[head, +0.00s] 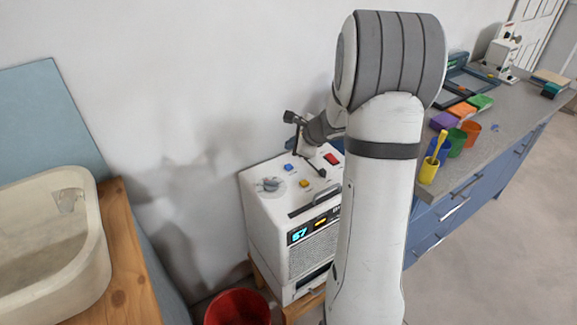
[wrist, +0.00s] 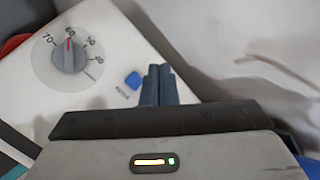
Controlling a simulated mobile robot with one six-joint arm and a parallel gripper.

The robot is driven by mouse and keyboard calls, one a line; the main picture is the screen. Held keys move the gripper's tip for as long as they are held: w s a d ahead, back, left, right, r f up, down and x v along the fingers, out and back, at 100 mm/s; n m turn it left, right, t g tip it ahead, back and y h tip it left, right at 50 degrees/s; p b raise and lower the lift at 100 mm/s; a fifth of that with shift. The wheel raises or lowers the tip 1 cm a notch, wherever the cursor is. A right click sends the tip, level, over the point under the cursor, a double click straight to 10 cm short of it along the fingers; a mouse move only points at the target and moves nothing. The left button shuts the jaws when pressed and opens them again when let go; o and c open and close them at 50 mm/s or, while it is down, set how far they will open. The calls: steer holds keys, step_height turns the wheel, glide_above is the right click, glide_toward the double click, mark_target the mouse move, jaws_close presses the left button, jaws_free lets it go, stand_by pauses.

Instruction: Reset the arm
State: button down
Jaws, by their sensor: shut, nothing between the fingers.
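My arm stands in front of the white machine in the head view, and my gripper (head: 291,146) is above the back part of its top. In the wrist view my gripper (wrist: 158,72) has its two dark fingers together with nothing between them. The white machine (head: 262,214) has a dial, a blue button, a yellow button and a red switch on top, and a lit display reading 57 on its front. In the wrist view the dial (wrist: 69,55) points near 60, and the blue button (wrist: 133,81) is just left of the fingertips. I cannot tell whether the fingers touch the top.
A stone sink (head: 95,262) on a wooden counter stands at the left. At the right, a bench (head: 520,112) carries coloured bins and a yellow cup (head: 429,170). A wall is close behind the machine.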

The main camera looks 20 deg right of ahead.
steer(key=s+a+r+n+g+y+p, duration=0.1)
steer(key=s+a+r+n+g, duration=0.1)
steer(key=s+a+r+n, duration=0.3)
steer(key=s+a+r+n+g, duration=0.1)
steer(key=s+a+r+n, duration=0.2)
steer(key=s+a+n, duration=0.3)
steer(key=s+a+r+n+g+h, duration=0.1)
steer(key=s+n+h, duration=0.1)
steer(key=s+n, duration=0.3)
steer(key=s+a+r+n+g+h+p, duration=0.1)
steer(key=s+n, duration=0.5)
steer(key=s, duration=0.8)
steer(key=shift+s+g+h, duration=0.2)
steer(key=shift+g+h, duration=0.2)
steer(key=shift+h, duration=0.4)
steer(key=shift+r, duration=0.1)
